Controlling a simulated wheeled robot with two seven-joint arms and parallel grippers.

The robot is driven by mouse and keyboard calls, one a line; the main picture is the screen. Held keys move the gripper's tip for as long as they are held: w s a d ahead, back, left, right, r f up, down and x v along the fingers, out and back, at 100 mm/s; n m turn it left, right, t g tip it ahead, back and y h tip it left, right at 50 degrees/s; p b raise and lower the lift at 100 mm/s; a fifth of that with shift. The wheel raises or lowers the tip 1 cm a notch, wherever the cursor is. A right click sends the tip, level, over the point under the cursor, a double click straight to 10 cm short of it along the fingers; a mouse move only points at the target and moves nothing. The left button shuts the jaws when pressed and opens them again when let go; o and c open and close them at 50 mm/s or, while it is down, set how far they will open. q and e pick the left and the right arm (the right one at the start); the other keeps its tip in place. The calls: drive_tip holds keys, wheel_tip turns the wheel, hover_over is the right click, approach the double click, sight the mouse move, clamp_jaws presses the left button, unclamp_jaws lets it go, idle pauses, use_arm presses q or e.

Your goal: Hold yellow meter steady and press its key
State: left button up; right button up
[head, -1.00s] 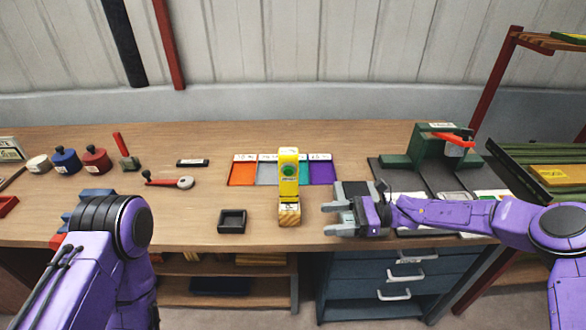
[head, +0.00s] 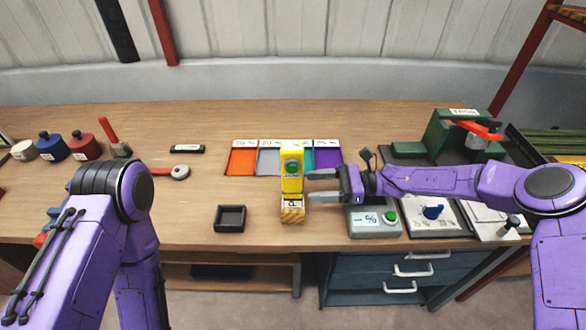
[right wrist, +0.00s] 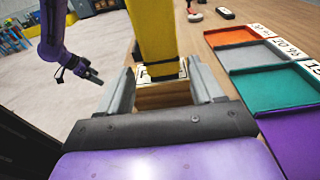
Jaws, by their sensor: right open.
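The yellow meter (head: 292,157) stands upright on a small wooden block (head: 293,213) in the middle of the table. Its round green key (head: 292,168) faces me. My right gripper (head: 312,187) is open at the meter's right side, pointing left at its lower part. In the right wrist view the yellow meter (right wrist: 152,35) shows between the two spread fingers (right wrist: 160,78), with no clear contact. My left gripper is out of sight in the head view, but the right wrist view shows it (right wrist: 93,78) small and away from the meter; its jaws are unclear.
Coloured trays (head: 242,160) lie behind the meter. A small black tray (head: 231,218) sits at its front left. A green press (head: 463,135) stands at the right. The table left of the meter is mostly clear.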

sight(297, 187)
drive_tip(key=a+b, duration=0.1)
drive_tip(key=a, duration=0.1)
drive_tip(key=a+f, duration=0.1)
drive_tip(key=a, duration=0.1)
drive_tip(key=shift+w+a+b, duration=0.15)
drive_tip(key=shift+b, duration=0.2)
drive_tip(key=shift+a+r, duration=0.15)
drive_tip(key=shift+a, duration=0.55)
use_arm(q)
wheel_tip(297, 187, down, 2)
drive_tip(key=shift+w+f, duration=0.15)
use_arm(e)
drive_tip(key=c, duration=0.6)
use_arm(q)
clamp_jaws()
use_arm(e)
drive_tip(key=shift+o, duration=0.3)
